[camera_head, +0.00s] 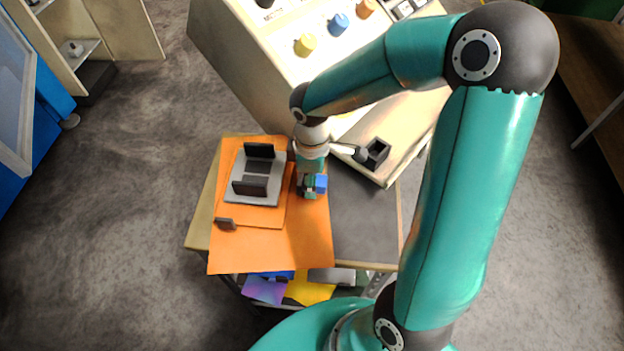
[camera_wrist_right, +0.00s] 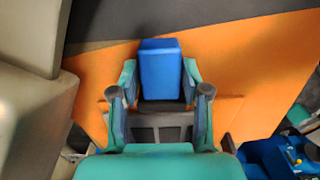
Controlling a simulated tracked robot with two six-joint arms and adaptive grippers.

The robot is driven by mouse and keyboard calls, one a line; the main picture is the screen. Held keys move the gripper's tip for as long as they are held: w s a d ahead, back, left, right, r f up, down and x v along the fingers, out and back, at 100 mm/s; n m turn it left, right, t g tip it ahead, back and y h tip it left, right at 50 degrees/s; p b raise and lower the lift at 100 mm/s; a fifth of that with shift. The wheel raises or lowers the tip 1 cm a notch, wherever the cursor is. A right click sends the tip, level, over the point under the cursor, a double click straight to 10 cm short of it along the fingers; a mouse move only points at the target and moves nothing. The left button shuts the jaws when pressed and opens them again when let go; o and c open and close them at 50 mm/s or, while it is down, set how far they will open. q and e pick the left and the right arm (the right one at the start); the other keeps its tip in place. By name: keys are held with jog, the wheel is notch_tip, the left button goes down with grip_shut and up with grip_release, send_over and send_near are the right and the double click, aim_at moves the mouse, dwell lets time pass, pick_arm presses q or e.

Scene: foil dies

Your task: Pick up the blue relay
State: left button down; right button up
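The blue relay (camera_head: 321,183) is a small blue block by the right edge of the orange mat (camera_head: 295,235) on the table. In the right wrist view, the blue relay (camera_wrist_right: 161,70) stands between the two teal fingers of my right gripper (camera_wrist_right: 160,82). The fingers lean inward and appear to touch its sides. In the head view, my right gripper (camera_head: 311,186) points down and partly covers the relay. I cannot tell whether the relay rests on the surface or is just above it. My left gripper is not in view.
A grey fixture with dark upright blocks (camera_head: 240,190) sits left of the gripper on the mat. A sloped console with coloured knobs (camera_head: 306,45) stands behind. A small black open box (camera_head: 376,154) is to the right. Dark table surface (camera_head: 365,225) is clear.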

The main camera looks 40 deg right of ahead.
grip_shut()
jog(key=shift+r, duration=0.15)
